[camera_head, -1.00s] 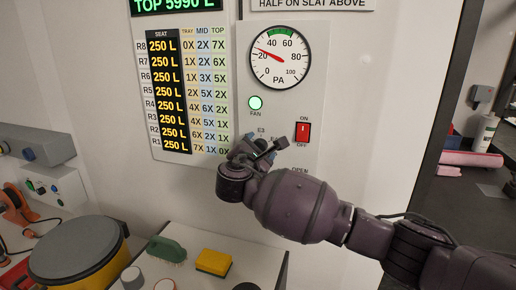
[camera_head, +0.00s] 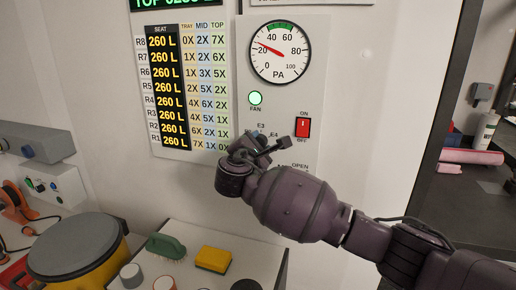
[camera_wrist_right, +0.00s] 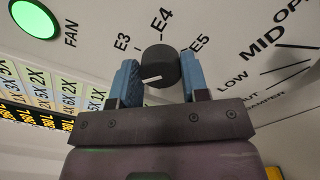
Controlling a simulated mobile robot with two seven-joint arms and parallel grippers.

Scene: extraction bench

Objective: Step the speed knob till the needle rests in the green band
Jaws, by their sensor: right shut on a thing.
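The round PA gauge (camera_head: 280,72) is on the white wall panel. Its red needle (camera_head: 270,47) points up-left, between 20 and 40, left of the green band (camera_head: 279,27) that spans about 40 to 60 at the top. The speed knob (camera_wrist_right: 160,62) is dark and round with a white pointer line, with E3, E4 and E5 printed around it. My right gripper (camera_wrist_right: 161,80) has its blue fingers on both sides of the knob, shut on it. In the head view my right gripper (camera_head: 255,150) covers the knob. My left gripper is not in view.
A lit green FAN lamp (camera_head: 255,98) and a red ON/OFF switch (camera_head: 303,128) are close to my right gripper. A seat readout (camera_head: 170,92) shows 260 L in every row. A yellow sponge (camera_head: 213,259) and a green brush (camera_head: 166,246) lie on the bench below.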

